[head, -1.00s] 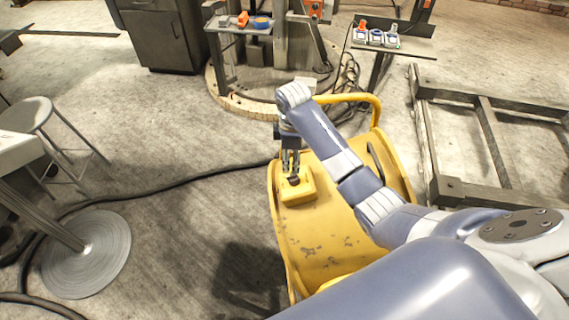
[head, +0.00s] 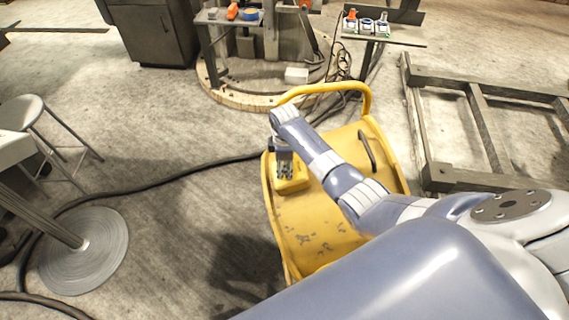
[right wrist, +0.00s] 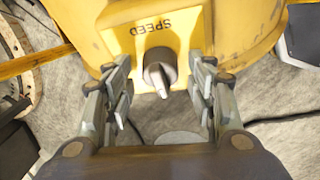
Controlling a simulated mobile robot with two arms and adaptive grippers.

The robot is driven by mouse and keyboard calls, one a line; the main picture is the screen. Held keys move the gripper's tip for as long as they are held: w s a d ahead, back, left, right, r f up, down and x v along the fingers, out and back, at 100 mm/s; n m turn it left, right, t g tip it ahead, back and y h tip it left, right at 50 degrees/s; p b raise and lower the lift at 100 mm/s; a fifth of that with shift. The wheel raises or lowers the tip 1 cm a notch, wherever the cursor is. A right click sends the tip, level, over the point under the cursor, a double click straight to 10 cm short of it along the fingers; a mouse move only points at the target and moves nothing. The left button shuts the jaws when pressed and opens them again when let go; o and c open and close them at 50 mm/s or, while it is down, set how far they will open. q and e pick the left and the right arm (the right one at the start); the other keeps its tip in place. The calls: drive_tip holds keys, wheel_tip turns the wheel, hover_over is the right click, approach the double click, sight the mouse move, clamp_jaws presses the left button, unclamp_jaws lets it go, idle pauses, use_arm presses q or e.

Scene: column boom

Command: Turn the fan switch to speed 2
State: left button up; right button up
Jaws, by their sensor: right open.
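The fan switch (right wrist: 160,72) is a dark grey knob with a light pointer, on a yellow box marked SPEED (right wrist: 157,28), in the right wrist view. The pointer aims toward the bottom of that view; no speed numbers are readable. My right gripper (right wrist: 163,98) is open, with one finger on each side of the knob and visible gaps between. In the head view my right gripper (head: 285,174) is over the yellow switch box (head: 293,184) and hides the knob. The box is on a large yellow fan body (head: 325,225). My left gripper is not in view.
A yellow tube handle (head: 330,90) rises at the fan's far end. A black cable (head: 170,182) runs over the floor on the left. A grey wooden frame (head: 430,150) lies to the right, and a stool (head: 30,115) stands at the left.

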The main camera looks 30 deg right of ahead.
drive_tip(key=shift+c, duration=1.1)
drive_tip(key=c, duration=0.8)
drive_tip(key=shift+r, duration=0.1)
drive_tip(key=shift+s+m+p, duration=0.1)
drive_tip(key=shift+m+p, duration=0.4)
drive_tip(key=shift+p, duration=0.15)
drive_tip(key=m+t+h+p, duration=0.1)
drive_tip(key=m+p, duration=0.1)
drive_tip(key=m, duration=0.1)
drive_tip(key=shift+a+r, duration=0.1)
drive_tip(key=m+h+p, duration=0.1)
drive_tip(key=m, duration=0.2)
drive_tip(key=shift+m+p, duration=0.3)
drive_tip(key=shift+p, duration=0.1)
drive_tip(key=m, duration=0.1)
drive_tip(key=m+h, duration=0.1)
drive_tip(key=shift+a+f+m+t, duration=0.1)
drive_tip(key=shift+f+m+t, duration=0.15)
drive_tip(key=shift+m+t, duration=0.05)
drive_tip(key=shift+m, duration=0.9)
drive_tip(key=shift+f+m+h+b, duration=0.1)
drive_tip(key=shift+m+h+b, duration=0.5)
drive_tip(key=shift+m+b, duration=0.45)
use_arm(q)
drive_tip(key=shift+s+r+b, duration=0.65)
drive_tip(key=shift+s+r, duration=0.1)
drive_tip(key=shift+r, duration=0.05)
use_arm(e)
drive_tip(key=shift+m+h, duration=0.4)
drive_tip(key=shift+m, duration=1.25)
